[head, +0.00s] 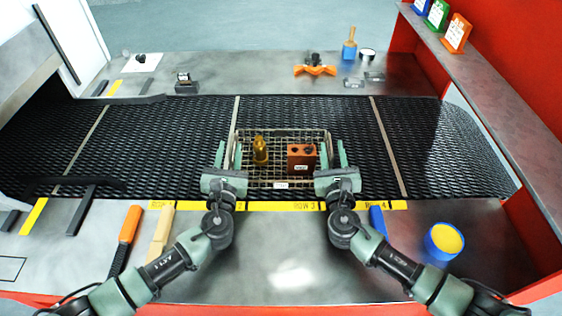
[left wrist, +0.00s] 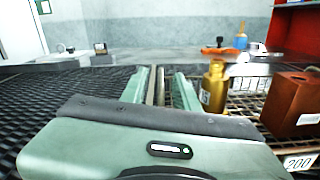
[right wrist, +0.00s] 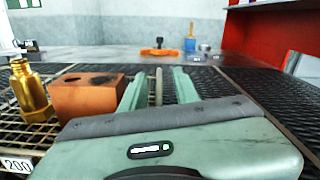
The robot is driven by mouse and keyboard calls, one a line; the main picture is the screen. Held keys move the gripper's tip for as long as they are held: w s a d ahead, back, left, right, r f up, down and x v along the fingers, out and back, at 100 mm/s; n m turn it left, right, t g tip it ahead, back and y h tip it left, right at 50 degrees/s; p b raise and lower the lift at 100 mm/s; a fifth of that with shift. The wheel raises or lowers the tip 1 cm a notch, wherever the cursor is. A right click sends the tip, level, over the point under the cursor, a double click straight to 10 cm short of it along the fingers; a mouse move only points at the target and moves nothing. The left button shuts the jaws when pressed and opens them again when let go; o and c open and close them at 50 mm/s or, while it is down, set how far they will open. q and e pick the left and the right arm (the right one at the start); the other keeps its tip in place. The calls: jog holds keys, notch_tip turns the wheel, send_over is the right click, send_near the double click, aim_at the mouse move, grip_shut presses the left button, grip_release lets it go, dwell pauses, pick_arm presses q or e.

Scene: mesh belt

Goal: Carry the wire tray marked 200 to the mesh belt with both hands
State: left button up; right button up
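The wire tray (head: 276,172) rests on the black mesh belt (head: 180,145), behind the yellow row strip. Its white tag reads 200 in the left wrist view (left wrist: 300,162) and the right wrist view (right wrist: 17,165). It holds an upright brass bottle-like part (head: 260,151) and an orange-brown block with holes (head: 301,157). My left gripper (head: 229,146) is at the tray's left side and my right gripper (head: 332,144) at its right side. Each has its fingers apart on either side of a thin upright part of the tray, with gaps showing.
An orange clamp-like part (head: 315,70) lies on the far ledge. The belt left and right of the tray is clear.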

pick_arm(q)
jog(key=s, duration=1.1)
jog(key=shift+s, duration=0.15)
pick_arm(e)
jog(key=shift+a, duration=0.1)
pick_arm(q)
jog(key=shift+s, duration=0.15)
pick_arm(e)
jog(key=shift+s, duration=0.15)
jog(key=s, duration=1.2)
jog(key=shift+w+r, duration=0.1)
jog(key=shift+r, duration=0.05)
